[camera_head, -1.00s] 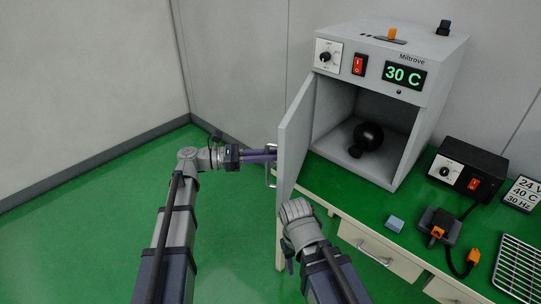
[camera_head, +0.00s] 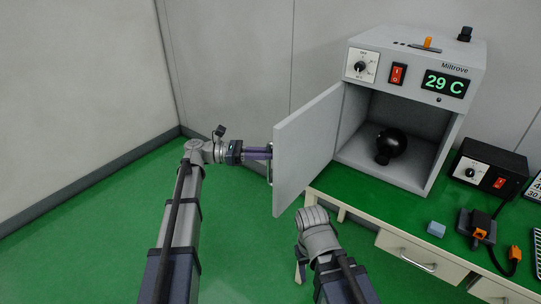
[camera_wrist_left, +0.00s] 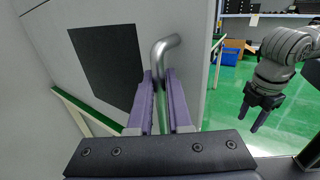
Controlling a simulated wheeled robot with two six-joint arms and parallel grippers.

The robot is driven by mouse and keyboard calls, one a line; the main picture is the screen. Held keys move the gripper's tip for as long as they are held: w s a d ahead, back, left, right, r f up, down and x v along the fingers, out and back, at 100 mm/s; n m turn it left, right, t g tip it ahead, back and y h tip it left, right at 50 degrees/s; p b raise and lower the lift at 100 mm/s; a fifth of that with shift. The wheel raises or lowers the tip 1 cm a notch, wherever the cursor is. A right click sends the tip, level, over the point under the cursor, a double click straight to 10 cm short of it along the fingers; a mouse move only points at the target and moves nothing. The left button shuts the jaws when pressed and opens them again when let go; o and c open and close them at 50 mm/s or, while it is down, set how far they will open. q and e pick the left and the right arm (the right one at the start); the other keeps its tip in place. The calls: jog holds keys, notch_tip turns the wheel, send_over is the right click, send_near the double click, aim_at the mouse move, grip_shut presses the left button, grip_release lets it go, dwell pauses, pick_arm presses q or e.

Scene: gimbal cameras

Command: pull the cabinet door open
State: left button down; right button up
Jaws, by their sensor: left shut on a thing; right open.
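The grey cabinet door (camera_head: 306,150) is hinged at the left side of the white cabinet (camera_head: 462,118) and stands wide open. Its metal handle (camera_head: 270,166) is on the door's outer face. My left gripper (camera_head: 264,154) is shut on the handle; in the left wrist view its purple fingers (camera_wrist_left: 160,102) lie on either side of the handle bar (camera_wrist_left: 166,46). My right gripper (camera_wrist_left: 250,121) shows in the left wrist view, open and empty, pointing down, apart from the door. In the head view its fingers are mostly hidden below its grey wrist.
A round black object (camera_head: 392,143) sits inside the cabinet. The green-topped bench (camera_head: 400,208) carries a small blue block (camera_head: 436,229), a black control box (camera_head: 490,165) and an orange-plugged cable (camera_head: 480,228). The green floor (camera_head: 235,240) left of the door is clear.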

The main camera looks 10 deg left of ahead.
dwell(0.3)
pick_arm(q)
jog(key=c, duration=0.8)
grip_release()
jog(key=shift+c, duration=0.2)
jog(key=a, duration=0.7)
jog(key=shift+s+a, duration=0.2)
jog(key=shift+a, duration=0.15)
